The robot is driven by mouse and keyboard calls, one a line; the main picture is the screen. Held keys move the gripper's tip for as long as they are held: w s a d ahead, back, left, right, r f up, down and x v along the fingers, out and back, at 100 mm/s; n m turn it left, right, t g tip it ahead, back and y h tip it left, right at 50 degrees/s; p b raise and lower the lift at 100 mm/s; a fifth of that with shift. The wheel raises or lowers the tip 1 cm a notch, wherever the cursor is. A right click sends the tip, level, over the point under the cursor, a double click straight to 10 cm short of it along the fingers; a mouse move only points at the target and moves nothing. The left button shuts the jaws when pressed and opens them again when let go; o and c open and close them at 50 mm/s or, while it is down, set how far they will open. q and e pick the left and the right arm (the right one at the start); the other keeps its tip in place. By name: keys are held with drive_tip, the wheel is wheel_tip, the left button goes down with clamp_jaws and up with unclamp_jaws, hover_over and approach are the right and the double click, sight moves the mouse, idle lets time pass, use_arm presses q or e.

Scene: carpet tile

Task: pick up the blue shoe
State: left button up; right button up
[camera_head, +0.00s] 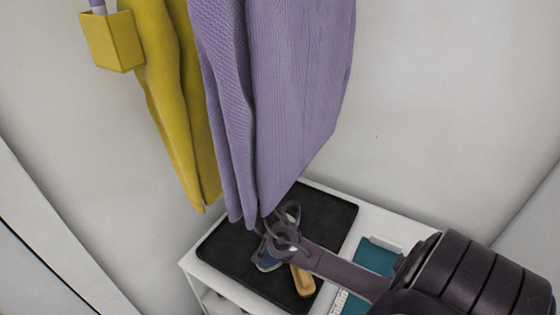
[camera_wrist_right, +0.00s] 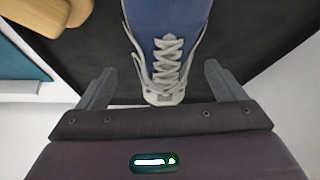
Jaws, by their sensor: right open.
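The blue shoe (camera_head: 268,263) lies on a black tray (camera_head: 225,243) on top of a white cabinet, partly hidden by my right gripper in the head view. In the right wrist view the shoe (camera_wrist_right: 187,18) has white laces and a pale toe, which points towards the gripper's palm. My right gripper (camera_head: 281,232) is open above the tray. In the wrist view its two fingers (camera_wrist_right: 160,68) stand on either side of the shoe's toe end, with gaps on both sides. My left gripper is not in view.
A wooden object (camera_head: 302,281) lies beside the shoe on the tray. A teal item (camera_head: 374,258) is on the white cabinet top (camera_head: 345,250) to the right. A purple garment (camera_head: 290,90) hangs close above the tray, beside a yellow garment (camera_head: 172,90).

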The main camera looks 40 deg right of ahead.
drive_tip(key=x, duration=0.5)
drive_tip(key=shift+w+r, duration=0.15)
drive_tip(key=shift+w, duration=0.05)
drive_tip(key=shift+d+f+b, duration=0.2)
drive_tip(key=shift+f+b, duration=0.1)
drive_tip(key=shift+w+f, duration=0.1)
drive_tip(key=c, duration=1.1)
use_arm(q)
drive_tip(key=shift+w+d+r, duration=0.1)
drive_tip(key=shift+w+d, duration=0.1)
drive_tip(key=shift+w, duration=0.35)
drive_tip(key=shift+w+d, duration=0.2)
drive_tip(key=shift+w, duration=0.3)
use_arm(e)
drive_tip(key=shift+c, duration=0.5)
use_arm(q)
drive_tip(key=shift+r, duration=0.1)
use_arm(e)
drive_tip(key=shift+d, duration=0.1)
